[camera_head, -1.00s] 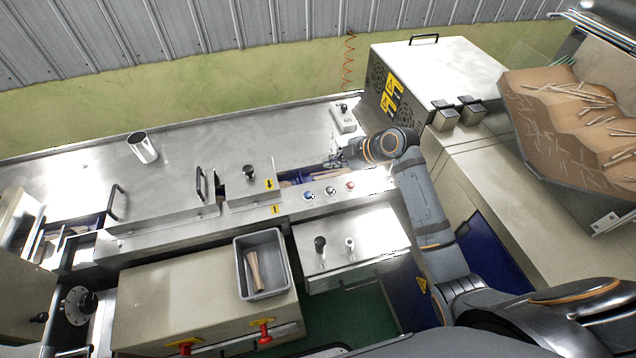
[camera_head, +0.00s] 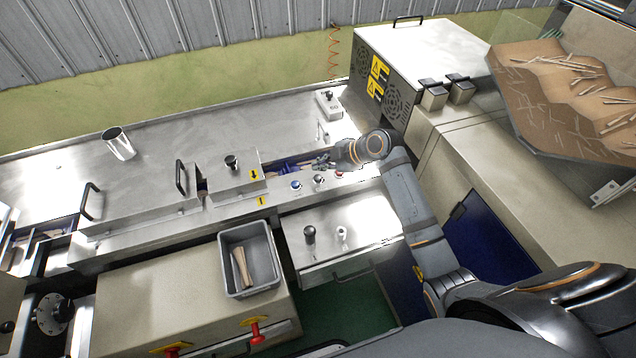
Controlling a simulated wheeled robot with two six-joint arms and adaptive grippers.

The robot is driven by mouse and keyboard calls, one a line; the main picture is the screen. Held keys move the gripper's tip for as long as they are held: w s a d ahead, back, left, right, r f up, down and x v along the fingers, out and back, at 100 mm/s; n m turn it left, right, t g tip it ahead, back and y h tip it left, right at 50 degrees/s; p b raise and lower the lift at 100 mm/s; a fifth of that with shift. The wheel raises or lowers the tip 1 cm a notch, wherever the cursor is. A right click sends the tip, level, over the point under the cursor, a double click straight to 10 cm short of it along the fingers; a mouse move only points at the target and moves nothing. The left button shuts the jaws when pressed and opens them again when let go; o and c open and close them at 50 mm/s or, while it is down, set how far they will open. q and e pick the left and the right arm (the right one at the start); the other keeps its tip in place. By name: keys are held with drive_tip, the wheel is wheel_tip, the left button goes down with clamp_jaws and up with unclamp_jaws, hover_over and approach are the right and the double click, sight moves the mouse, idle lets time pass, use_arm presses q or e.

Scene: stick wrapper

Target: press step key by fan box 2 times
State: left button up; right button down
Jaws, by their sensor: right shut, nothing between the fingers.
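The fan box (camera_head: 425,52) is a pale cabinet with round fan grilles and yellow warning labels, at the upper right. A small pale control box (camera_head: 328,104) with a dark knob stands just left of it. A row with a blue button (camera_head: 296,185), a dark knob (camera_head: 319,180) and a red button (camera_head: 339,174) is on the machine's front strip. I cannot tell which of these is the step key. My right gripper (camera_head: 321,163) is shut and empty, pointing left just behind that row; whether it touches anything is unclear. My left gripper is out of view.
A grey bin (camera_head: 226,266) with wooden sticks stands at front centre. A metal cup (camera_head: 118,143) is on the steel top at left. A sloped hopper of sticks (camera_head: 580,95) is at right. The steel top behind the gripper is mostly clear.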

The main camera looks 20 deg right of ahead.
wheel_tip(320, 180, down, 2)
drive_tip(key=shift+f+b, duration=0.1)
drive_tip(key=shift+b, duration=0.3)
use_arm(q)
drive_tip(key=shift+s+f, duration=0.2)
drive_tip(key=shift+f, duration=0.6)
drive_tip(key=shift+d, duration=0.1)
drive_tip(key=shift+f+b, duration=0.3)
use_arm(e)
drive_tip(key=shift+f, duration=0.35)
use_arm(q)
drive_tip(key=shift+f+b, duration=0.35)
use_arm(e)
drive_tip(key=shift+f, duration=0.5)
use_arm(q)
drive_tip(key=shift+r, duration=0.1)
use_arm(e)
drive_tip(key=shift+r, duration=0.15)
use_arm(q)
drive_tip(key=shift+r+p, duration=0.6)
drive_tip(key=shift+p, duration=0.15)
use_arm(e)
drive_tip(key=shift+r, duration=0.8)
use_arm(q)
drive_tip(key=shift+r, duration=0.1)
use_arm(e)
drive_tip(key=shift+r, duration=0.1)
